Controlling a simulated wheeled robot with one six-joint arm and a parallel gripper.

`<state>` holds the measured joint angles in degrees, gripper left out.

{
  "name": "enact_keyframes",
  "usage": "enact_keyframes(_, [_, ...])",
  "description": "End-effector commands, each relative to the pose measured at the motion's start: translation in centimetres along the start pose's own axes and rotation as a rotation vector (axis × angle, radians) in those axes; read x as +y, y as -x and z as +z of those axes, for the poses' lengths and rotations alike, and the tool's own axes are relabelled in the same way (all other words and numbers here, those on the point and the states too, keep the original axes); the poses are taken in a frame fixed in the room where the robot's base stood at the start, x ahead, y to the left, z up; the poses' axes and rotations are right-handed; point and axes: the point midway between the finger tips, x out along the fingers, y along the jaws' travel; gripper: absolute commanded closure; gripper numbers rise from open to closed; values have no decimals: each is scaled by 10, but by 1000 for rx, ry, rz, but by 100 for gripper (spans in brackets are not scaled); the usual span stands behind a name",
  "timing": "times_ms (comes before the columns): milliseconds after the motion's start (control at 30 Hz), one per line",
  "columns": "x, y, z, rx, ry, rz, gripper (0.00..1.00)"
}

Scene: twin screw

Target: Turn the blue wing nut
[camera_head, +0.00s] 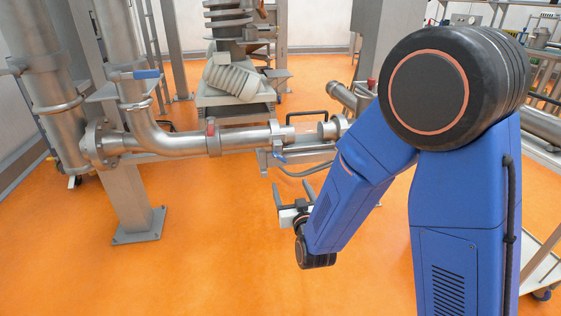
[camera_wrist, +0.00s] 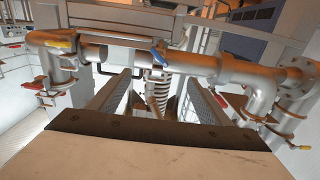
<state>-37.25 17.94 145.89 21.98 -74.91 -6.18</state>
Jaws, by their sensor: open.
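A small blue wing nut (camera_head: 278,153) shows on the underside of a clamp on the horizontal steel pipe in the head view. In the wrist view a blue piece (camera_wrist: 160,54), which looks like the same nut, sits on the pipe near the top middle. My gripper (camera_head: 291,187) is below and in front of the pipe, apart from the nut. Its fingers are open and empty, pointing toward the pipe. In the wrist view both fingers of my gripper (camera_wrist: 160,82) rise either side of the middle, with the blue piece above and between their tips.
The horizontal pipe (camera_head: 175,142) runs to a flange and upright pipes at left. A red-handled clamp (camera_head: 211,130) is left of the nut. A blue valve handle (camera_head: 147,74) sits higher left. A steel column (camera_head: 128,190) stands at left. The orange floor (camera_head: 220,250) in front is clear.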

Motion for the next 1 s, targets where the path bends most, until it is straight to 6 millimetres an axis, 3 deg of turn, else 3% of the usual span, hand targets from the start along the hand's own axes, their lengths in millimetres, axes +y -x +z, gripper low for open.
enact_keyframes(200, [1, 0, -1, 0, -382, 0, 28])
enact_keyframes(400, [1, 0, -1, 1, -626, 0, 28])
enact_keyframes(667, [1, -7, -1, 1, -705, 0, 28])
enact_keyframes(1000, [2, -59, -1, 1, -702, 1, 28])
